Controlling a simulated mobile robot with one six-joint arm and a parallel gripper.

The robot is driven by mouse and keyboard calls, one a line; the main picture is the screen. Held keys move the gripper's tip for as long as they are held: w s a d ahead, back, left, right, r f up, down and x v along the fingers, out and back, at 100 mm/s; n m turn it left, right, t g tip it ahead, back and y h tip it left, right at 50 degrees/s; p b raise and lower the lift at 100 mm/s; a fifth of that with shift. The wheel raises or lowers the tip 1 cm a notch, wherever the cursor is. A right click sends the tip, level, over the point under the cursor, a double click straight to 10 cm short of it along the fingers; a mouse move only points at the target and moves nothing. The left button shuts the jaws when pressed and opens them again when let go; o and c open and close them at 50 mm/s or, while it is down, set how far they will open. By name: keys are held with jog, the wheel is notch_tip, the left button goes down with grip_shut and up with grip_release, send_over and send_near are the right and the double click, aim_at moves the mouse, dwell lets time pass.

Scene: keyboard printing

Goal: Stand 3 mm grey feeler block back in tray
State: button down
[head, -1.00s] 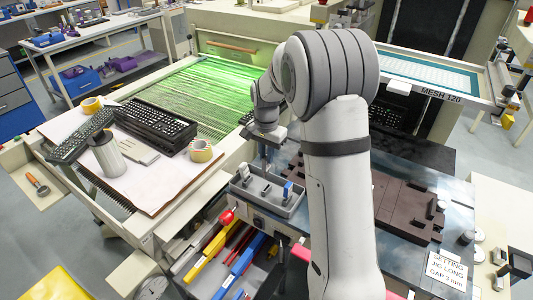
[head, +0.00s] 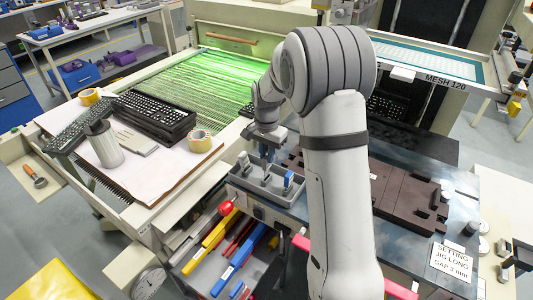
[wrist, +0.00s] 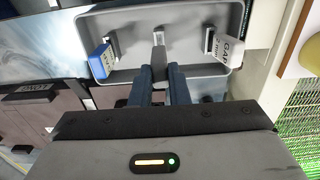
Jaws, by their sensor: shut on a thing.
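The grey feeler block (wrist: 158,52) is between my gripper's fingertips (wrist: 160,74) in the wrist view, at the middle of the grey tray (wrist: 180,82). My gripper (head: 267,158) is shut on the block and points down over the tray (head: 246,192) in the head view. The block sits between a blue block (wrist: 100,62) on the left and a white block (wrist: 222,48) marked GAP on the right. The fingers hide part of the grey block. I cannot tell whether its lower end touches the tray floor.
The blue block (head: 288,179) and white block (head: 243,160) stand close on either side of my gripper. A brown jig (head: 408,195) lies right of the tray. A drawer with coloured tools (head: 232,255) is below. A keyboard (head: 155,116) lies on the left board.

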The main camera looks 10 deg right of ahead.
jog(key=shift+f+b, duration=0.4)
jog(key=shift+f, duration=0.1)
dwell(1.0)
jog(key=shift+f+b, duration=0.75)
jog(key=shift+f, duration=0.4)
jog(key=c, duration=1.3)
grip_release()
jog(key=shift+r, duration=0.1)
jog(key=shift+r, duration=0.1)
notch_tip(320, 180, up, 6)
jog(key=p, duration=0.4)
notch_tip(320, 180, up, 8)
jog(key=b, duration=0.1)
jog(key=shift+f, duration=0.2)
